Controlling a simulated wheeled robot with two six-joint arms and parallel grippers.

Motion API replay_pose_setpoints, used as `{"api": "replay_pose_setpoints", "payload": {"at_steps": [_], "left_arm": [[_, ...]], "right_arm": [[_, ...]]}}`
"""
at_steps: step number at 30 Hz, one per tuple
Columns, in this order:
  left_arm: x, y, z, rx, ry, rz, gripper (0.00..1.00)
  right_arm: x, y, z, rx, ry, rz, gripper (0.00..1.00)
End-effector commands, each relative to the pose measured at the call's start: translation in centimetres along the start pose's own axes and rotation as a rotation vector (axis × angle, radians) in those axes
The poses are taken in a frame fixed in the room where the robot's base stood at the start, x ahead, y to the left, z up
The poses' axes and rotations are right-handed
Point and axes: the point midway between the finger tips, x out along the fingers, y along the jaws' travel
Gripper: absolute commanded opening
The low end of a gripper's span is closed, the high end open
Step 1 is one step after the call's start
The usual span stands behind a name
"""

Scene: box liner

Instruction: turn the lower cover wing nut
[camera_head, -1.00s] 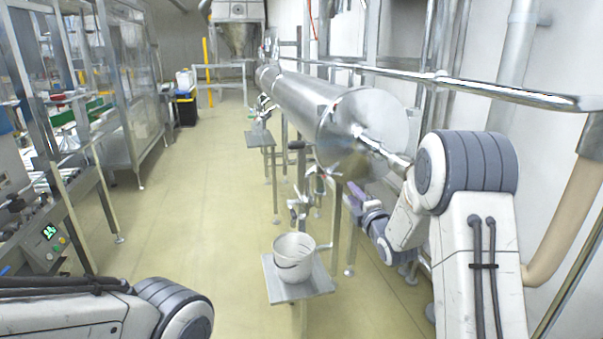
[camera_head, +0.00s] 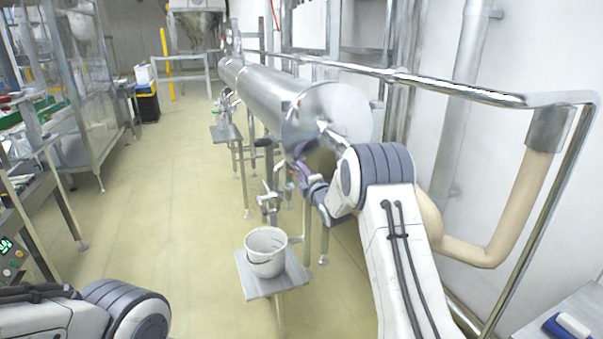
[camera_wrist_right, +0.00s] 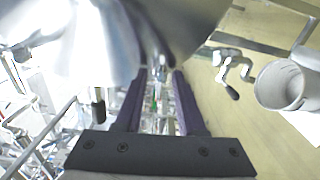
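The steel cylinder's round end cover (camera_head: 340,112) faces me in the middle of the head view. My right gripper (camera_head: 299,163) is at the lower left edge of this cover, its purple fingers partly hidden by my arm. In the right wrist view the fingers of my right gripper (camera_wrist_right: 160,78) stand apart, just below the curved metal. A small metal fitting (camera_wrist_right: 159,66), possibly the lower wing nut, shows between the fingertips. I cannot tell whether they touch it. My left gripper is out of view.
A white bucket (camera_head: 266,252) stands on a small metal shelf (camera_head: 290,282) below the cylinder. A tap (camera_head: 268,203) is above it. A steel rail (camera_head: 440,88) runs along the right wall. The floor (camera_head: 170,200) to the left is clear.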

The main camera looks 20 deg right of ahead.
Motion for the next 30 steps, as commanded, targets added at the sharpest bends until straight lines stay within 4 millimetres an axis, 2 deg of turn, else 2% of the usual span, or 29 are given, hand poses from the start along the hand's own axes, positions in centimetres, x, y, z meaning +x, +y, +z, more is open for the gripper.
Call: {"api": "replay_pose_setpoints", "payload": {"at_steps": [4,5,7,8,20,30], "left_arm": [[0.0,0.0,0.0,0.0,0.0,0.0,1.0],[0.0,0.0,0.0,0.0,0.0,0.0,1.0],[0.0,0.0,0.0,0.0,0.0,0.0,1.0],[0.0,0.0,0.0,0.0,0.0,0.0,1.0],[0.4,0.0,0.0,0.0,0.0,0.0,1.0],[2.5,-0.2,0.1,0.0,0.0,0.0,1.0]], "right_arm": [[0.0,0.0,0.0,0.0,0.0,0.0,0.39],[0.0,0.0,0.0,0.0,0.0,0.0,0.31],[0.0,0.0,0.0,0.0,0.0,0.0,0.04],[0.0,0.0,0.0,0.0,0.0,0.0,0.0],[0.0,-0.2,0.0,0.032,0.0,-0.001,0.0],[-0.1,-0.4,0.0,0.243,0.0,-0.001,0.0]]}}
